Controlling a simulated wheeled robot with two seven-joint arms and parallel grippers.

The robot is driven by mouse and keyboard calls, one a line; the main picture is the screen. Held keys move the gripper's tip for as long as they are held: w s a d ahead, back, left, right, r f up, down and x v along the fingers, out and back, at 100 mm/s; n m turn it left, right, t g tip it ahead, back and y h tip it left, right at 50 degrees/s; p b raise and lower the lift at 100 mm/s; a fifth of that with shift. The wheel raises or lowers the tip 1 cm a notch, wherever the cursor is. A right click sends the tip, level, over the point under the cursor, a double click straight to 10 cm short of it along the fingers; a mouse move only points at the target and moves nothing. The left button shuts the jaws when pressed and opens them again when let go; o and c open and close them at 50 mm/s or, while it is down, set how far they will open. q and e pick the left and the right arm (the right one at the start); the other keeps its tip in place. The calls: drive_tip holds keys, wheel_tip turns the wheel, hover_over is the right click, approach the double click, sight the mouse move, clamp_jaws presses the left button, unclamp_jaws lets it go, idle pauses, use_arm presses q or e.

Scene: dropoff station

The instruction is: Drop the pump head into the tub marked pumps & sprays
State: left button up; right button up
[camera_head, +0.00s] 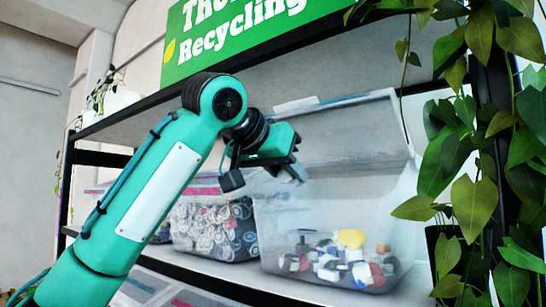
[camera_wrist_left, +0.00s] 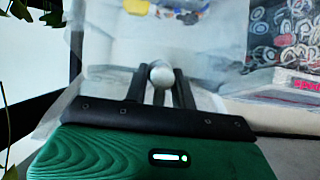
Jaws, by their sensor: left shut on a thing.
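My left gripper (camera_head: 266,174) is above the near left part of an open clear tub (camera_head: 272,222), which holds a mix of small white, blue, red and yellow pieces. In the left wrist view my left gripper (camera_wrist_left: 161,82) is shut on a small rounded grey-white piece, the pump head (camera_wrist_left: 160,74). Most of it is hidden between the fingers. In the head view I cannot make it out. The tub's clear lid (camera_head: 350,125) stands raised at the back. I cannot read a label on this tub. My right gripper is not in view.
Another clear tub (camera_head: 212,225), full of ring-like pieces, stands left of the open tub on the same shelf (camera_head: 300,286). A green recycling sign (camera_head: 240,32) hangs above. A leafy plant (camera_head: 480,180) stands at the right. My left arm covers part of the shelf.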

use_arm(q)
drive_tip(key=w+d+f+p, duration=0.1)
drive_tip(key=w+d+p, duration=0.2)
drive_tip(key=w+d, duration=0.3)
drive_tip(key=shift+w, duration=1.1)
drive_tip(key=o, duration=1)
drive_tip(key=shift+s+a, duration=0.1)
drive_tip(key=b+v, duration=0.7)
drive_tip(key=v, duration=0.6)
drive_tip(key=shift+s, duration=0.2)
